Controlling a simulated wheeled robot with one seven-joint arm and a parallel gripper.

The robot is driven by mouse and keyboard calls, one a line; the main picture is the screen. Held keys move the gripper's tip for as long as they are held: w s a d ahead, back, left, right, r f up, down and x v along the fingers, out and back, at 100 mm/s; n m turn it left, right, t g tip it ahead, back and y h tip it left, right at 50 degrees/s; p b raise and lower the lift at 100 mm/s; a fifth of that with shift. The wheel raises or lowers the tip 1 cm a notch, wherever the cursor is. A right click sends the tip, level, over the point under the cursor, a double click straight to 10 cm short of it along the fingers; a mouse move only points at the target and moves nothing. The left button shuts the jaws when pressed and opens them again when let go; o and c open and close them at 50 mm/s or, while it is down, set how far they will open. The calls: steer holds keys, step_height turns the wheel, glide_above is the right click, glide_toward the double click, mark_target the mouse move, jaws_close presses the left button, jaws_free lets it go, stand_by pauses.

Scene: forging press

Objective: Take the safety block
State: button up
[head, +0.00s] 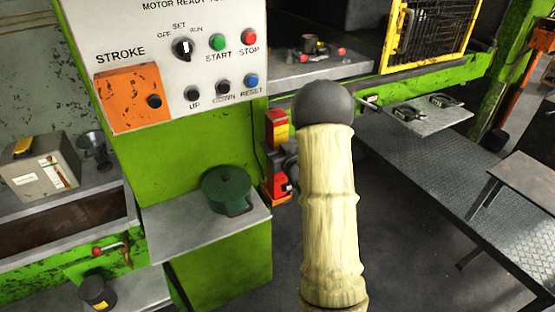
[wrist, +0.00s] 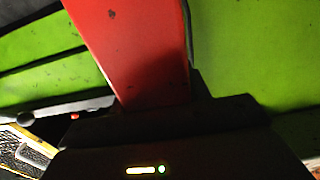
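The safety block (head: 277,130) is a red upright bar with a yellow label, beside the green press column in the head view. My gripper (head: 288,160) is a dark shape at its middle, partly hidden behind my pale-sleeved arm. In the wrist view the red block (wrist: 135,45) fills the upper middle, very close. Its near end meets the dark body of my gripper (wrist: 155,108). The fingertips are lost in shadow, so I cannot tell whether they are closed on the block.
A control panel (head: 170,20) is above left. A green lidded pot (head: 228,190) stands on a grey shelf (head: 175,228) left of the block. A yellow mesh guard (head: 430,35) and a small tray (head: 440,117) are at the right. Chequered plate flooring (head: 430,170) lies below them.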

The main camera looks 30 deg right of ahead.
jaws_close()
steer(key=shift+w+r, duration=0.1)
steer(key=shift+r, duration=0.1)
steer(key=shift+s+r+b, duration=0.2)
steer(key=shift+r+b, duration=0.1)
steer(key=shift+r, duration=0.1)
step_height(320, 180, up, 6)
steer(key=shift+b, duration=0.3)
steer(key=s+b, duration=0.7)
steer(key=s, duration=1.2)
steer(key=shift+s+d+b, duration=0.2)
steer(key=shift+s+b, duration=0.15)
steer(key=shift+d, duration=0.1)
